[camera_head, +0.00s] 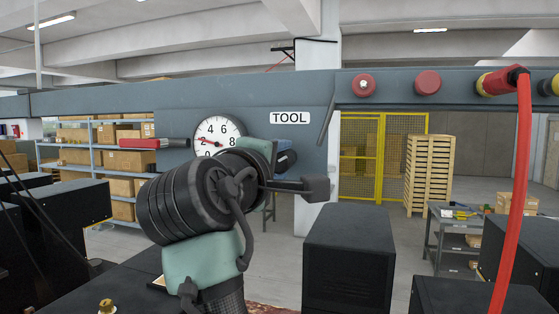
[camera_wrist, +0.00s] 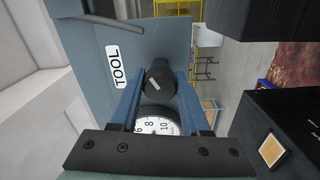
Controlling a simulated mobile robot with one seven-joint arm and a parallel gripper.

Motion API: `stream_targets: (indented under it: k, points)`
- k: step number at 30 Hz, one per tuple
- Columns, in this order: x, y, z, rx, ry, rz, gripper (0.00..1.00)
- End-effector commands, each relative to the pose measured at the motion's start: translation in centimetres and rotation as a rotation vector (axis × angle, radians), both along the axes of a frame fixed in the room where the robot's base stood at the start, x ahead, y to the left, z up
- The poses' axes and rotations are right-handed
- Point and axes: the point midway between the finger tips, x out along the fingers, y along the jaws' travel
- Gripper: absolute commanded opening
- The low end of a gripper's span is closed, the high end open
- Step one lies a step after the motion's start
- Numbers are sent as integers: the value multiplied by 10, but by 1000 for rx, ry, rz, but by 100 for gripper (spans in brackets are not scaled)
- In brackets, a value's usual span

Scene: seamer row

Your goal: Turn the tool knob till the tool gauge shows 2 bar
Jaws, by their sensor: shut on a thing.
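The tool gauge (camera_head: 217,134) is a round white dial on the grey panel, left of the TOOL label (camera_head: 290,118). Its red needle points left and slightly up, below the 4 and above the 0, about where the 2 mark lies; the 2 is not clearly readable. In the wrist view the gauge (camera_wrist: 157,126) is partly hidden by my gripper's body. The black tool knob (camera_wrist: 158,84), with a pale line on its face, sits between the blue fingers of my gripper (camera_wrist: 161,76), which is shut on it. In the head view my arm hides the knob.
Red buttons (camera_head: 428,83) and a red hose (camera_head: 515,190) on a yellow-and-black fitting are on the beam at right. Black boxes (camera_head: 348,255) stand below the panel. A red-and-grey cylinder (camera_head: 140,143) juts out left of the gauge.

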Motion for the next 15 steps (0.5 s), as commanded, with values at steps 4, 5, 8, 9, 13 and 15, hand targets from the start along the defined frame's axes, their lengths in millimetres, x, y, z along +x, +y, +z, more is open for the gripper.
stream_targets:
  k: [4, 5, 8, 9, 13, 15]
  points:
    - [0, 0, 0, 1, 1, 0, 52]
    - [0, 0, 0, 1, 1, 0, 57]
    - [0, 0, 0, 1, 1, 0, 75]
    - [0, 0, 0, 1, 0, 0, 76]
    - [0, 0, 0, 1, 0, 0, 76]
    - [0, 0, 0, 1, 0, 0, 76]
